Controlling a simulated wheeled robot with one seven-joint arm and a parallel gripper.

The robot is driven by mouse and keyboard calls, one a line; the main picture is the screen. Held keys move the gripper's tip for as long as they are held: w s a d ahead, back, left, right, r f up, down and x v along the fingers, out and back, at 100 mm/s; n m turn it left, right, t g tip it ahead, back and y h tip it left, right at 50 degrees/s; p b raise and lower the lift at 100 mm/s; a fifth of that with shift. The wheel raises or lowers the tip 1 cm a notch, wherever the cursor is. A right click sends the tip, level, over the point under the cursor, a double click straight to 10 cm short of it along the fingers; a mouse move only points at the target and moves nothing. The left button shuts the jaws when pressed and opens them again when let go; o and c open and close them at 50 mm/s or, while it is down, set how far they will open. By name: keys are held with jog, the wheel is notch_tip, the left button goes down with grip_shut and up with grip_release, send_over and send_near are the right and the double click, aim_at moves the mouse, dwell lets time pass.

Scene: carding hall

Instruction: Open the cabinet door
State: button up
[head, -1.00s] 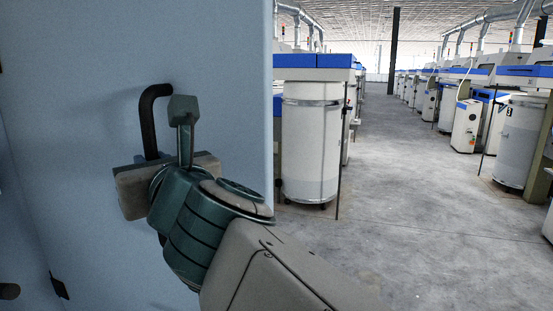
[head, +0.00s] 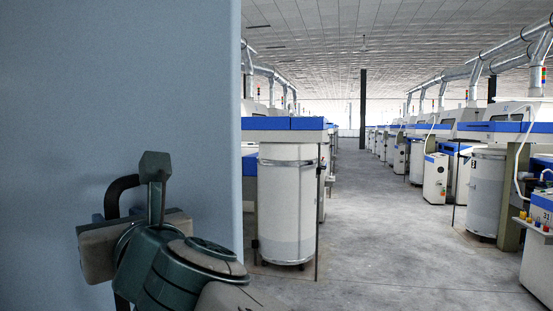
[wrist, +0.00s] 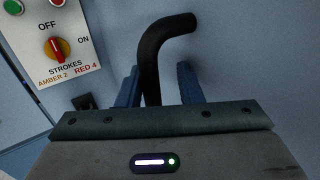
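The cabinet door (head: 120,70) is a flat light blue panel filling the left of the head view. Its black bent bar handle (head: 114,195) stands out near the lower left. In the wrist view the handle (wrist: 165,38) rises between the two blue fingers of my gripper (wrist: 159,75). The left finger is close to the bar, contact unclear; a gap shows between the bar and the right finger. The fingers are apart, not closed on the bar.
Right of the panel edge, a white cylindrical can (head: 287,205) stands by machines. A wide grey floor aisle (head: 385,230) is clear.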

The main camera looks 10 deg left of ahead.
aim_at(216, 173)
jog(key=w+d+r+p, duration=0.1)
jog(key=d+r+p, duration=0.1)
jog(key=d, duration=0.1)
jog(key=w+d+r+p, duration=0.1)
jog(key=d+r+p, duration=0.1)
jog(key=d+p, duration=0.1)
jog(key=w+d+r+p, duration=0.2)
jog(key=d, duration=0.1)
jog(key=shift+d+r+p, duration=0.15)
jog(key=shift+d+p, duration=0.1)
jog(key=shift+p, duration=0.1)
jog(key=shift+w+d, duration=0.25)
jog(key=shift+d, duration=0.15)
